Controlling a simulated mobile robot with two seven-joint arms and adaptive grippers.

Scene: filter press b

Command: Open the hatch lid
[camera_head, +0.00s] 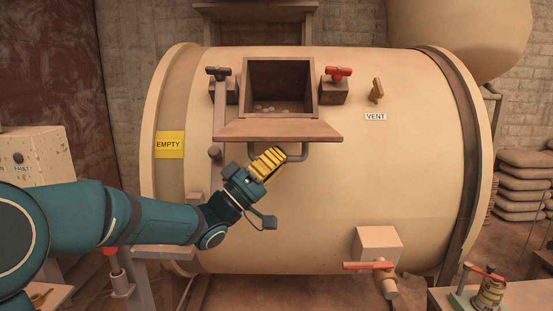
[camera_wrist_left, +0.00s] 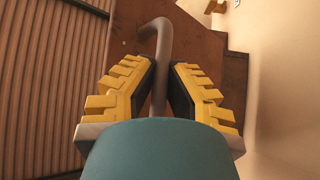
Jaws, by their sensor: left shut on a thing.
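The hatch lid (camera_head: 277,131) is a brown plate that sticks out below the square hatch opening (camera_head: 281,90) in the cream drum (camera_head: 330,200). The opening shows uncovered, with a few small pale lumps inside. A bar handle (camera_head: 300,154) hangs under the lid. My left gripper (camera_head: 270,162) is at the left part of this handle, just below the lid. In the left wrist view its yellow ridged fingers (camera_wrist_left: 160,90) are shut on the handle (camera_wrist_left: 160,48), with the brown lid (camera_wrist_left: 205,45) behind. My right gripper is in neither view.
Clamps with a dark knob (camera_head: 218,72) and a red knob (camera_head: 338,73) flank the opening. A VENT label (camera_head: 375,117) and a yellow EMPTY sign (camera_head: 169,145) are on the drum. A red-handled valve (camera_head: 371,265) juts out low at the front. Sacks (camera_head: 524,185) are stacked at right.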

